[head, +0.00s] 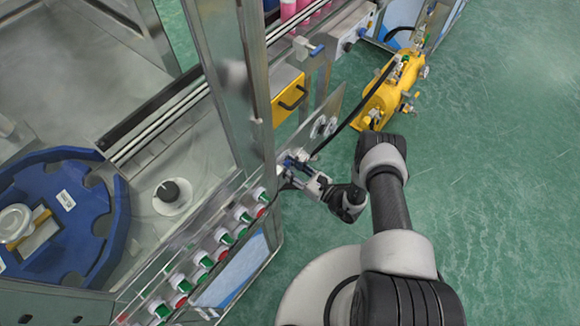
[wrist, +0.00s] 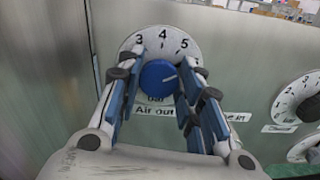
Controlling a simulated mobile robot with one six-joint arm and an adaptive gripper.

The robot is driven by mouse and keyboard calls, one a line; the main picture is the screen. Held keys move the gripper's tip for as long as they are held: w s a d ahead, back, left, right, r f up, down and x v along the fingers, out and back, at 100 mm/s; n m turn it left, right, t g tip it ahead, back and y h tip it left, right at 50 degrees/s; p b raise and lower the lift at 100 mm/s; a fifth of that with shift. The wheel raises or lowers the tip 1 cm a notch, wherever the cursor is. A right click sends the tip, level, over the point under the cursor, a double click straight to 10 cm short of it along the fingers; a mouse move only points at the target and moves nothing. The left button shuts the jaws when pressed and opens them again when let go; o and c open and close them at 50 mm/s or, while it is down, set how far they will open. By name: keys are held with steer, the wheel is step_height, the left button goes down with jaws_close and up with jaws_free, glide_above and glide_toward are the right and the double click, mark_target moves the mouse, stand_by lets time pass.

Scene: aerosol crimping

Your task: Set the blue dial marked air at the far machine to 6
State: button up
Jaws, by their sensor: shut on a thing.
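The blue dial (wrist: 158,76) sits on a round white scale (wrist: 160,40) in the wrist view. The figures 3, 4 and 5 show along its top, "bar" below, and a plate reading "Air out" (wrist: 153,109) under it. A finger covers much of the scale there, so I cannot read the exact value. My gripper (wrist: 160,66) is shut on the dial, with one finger on its left and one on its right. In the head view my gripper (head: 291,162) reaches the machine's side panel, and the dial is hidden.
Two more dials (wrist: 297,97) (wrist: 308,150) stand on the panel to the right. A row of green and red buttons (head: 222,237) runs along the near machine's edge. A yellow pump unit (head: 390,92) stands on the green floor. The floor at right is clear.

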steer(key=shift+m, duration=0.6)
steer(key=o, duration=1.1)
steer(key=shift+c, duration=0.2)
steer(key=v, duration=1.2)
